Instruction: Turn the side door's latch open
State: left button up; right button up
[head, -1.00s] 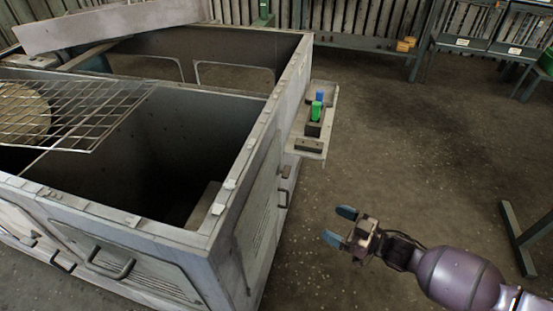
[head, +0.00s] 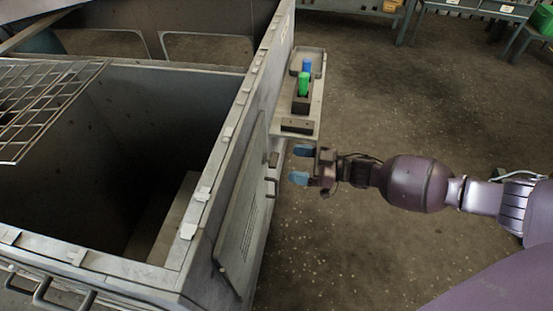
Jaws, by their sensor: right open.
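The side door (head: 243,219) is a grey panel on the right wall of the open-topped housing (head: 196,198), and it looks shut. A dark handle (head: 271,187) stands out near its far edge. Just above the handle is a small brownish block (head: 274,159), which may be the latch; its turn cannot be made out. My right gripper (head: 297,165) is open and empty, its two blue-tipped fingers pointing left at the block and handle. A small gap seems to separate them. My left gripper is not in view.
A side shelf (head: 313,117) on the housing wall, just beyond my right gripper, holds a green piece (head: 303,84), a blue piece (head: 307,65) and dark blocks. A wire grate (head: 50,95) lies over the housing at left.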

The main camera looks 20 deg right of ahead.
aim_at(270, 160)
jog(key=x, duration=0.5)
jog(key=shift+w+a+b, duration=0.25)
jog(key=shift+b, duration=0.1)
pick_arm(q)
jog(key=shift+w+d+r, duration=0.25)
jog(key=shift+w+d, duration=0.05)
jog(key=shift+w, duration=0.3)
pick_arm(e)
jog(key=c, duration=0.9)
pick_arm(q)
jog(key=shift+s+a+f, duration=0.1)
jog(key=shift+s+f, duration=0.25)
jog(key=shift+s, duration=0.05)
